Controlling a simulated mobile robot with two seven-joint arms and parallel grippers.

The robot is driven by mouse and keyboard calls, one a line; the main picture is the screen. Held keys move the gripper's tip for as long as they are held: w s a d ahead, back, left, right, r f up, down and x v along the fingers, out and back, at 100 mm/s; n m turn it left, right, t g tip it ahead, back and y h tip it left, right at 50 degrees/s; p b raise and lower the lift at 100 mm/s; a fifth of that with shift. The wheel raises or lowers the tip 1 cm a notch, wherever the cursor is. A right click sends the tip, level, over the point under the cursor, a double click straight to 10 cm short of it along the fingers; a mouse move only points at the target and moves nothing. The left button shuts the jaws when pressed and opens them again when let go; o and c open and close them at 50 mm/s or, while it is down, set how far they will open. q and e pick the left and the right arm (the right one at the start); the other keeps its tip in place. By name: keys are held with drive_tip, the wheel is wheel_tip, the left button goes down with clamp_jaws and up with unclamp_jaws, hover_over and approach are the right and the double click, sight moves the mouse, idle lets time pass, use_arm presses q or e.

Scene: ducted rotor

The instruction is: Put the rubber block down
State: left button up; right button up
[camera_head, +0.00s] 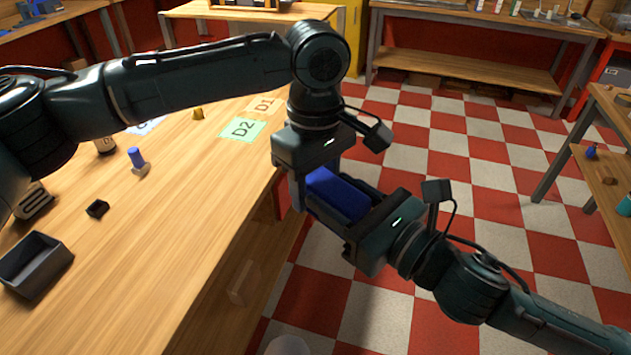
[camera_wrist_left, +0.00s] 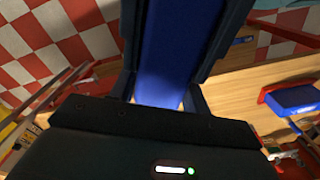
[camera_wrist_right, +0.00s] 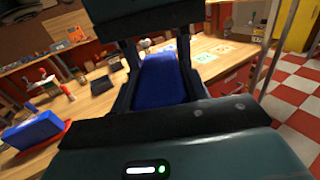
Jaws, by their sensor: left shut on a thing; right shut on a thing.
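A blue block (camera_head: 338,194), which I take to be the rubber block, is held in the air just off the right edge of the wooden table (camera_head: 190,240). My left gripper (camera_head: 305,188) comes from above and is shut on it. My right gripper (camera_head: 345,215) comes from the lower right and is shut on it too. The block fills the space between the fingers in the left wrist view (camera_wrist_left: 170,55) and in the right wrist view (camera_wrist_right: 162,80). Its ends are partly hidden by the grippers.
On the table are a dark open box (camera_head: 35,265), a small black part (camera_head: 97,208), a blue-topped peg (camera_head: 137,158), a yellow piece (camera_head: 198,113) and cards marked D2 (camera_head: 243,129) and D1 (camera_head: 264,105). Checkered floor (camera_head: 470,180) is open to the right. Other benches stand behind.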

drive_tip(key=o, duration=1.1)
drive_tip(key=shift+s, duration=0.1)
drive_tip(key=shift+c, duration=0.2)
